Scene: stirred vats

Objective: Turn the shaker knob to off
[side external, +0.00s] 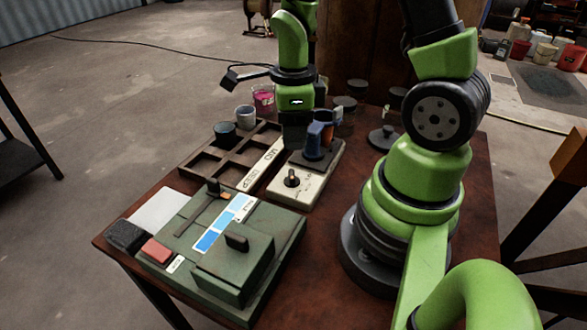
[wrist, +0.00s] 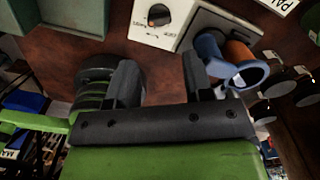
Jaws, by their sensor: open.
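The shaker is a cream box (side external: 318,182) on the table, with a dark platform (side external: 314,160) bearing a blue cup (side external: 316,130). Its black knob (side external: 292,178) is on the near end; in the wrist view the knob (wrist: 158,15) is at the top edge, on a pale panel with small lettering. I cannot tell which mark it points to. My gripper (side external: 296,138) hangs beyond the knob, beside the blue cup. In the wrist view my gripper (wrist: 162,82) has its fingers apart with nothing between them, and the knob is ahead of them, not touched.
A green box (side external: 185,240) with a lever and blue-white label stands at the near left. A wooden compartment tray (side external: 200,165) with cups is left of the shaker. A brown cup (wrist: 240,52) stands beside the blue one. Dark round lids (side external: 345,103) stand behind.

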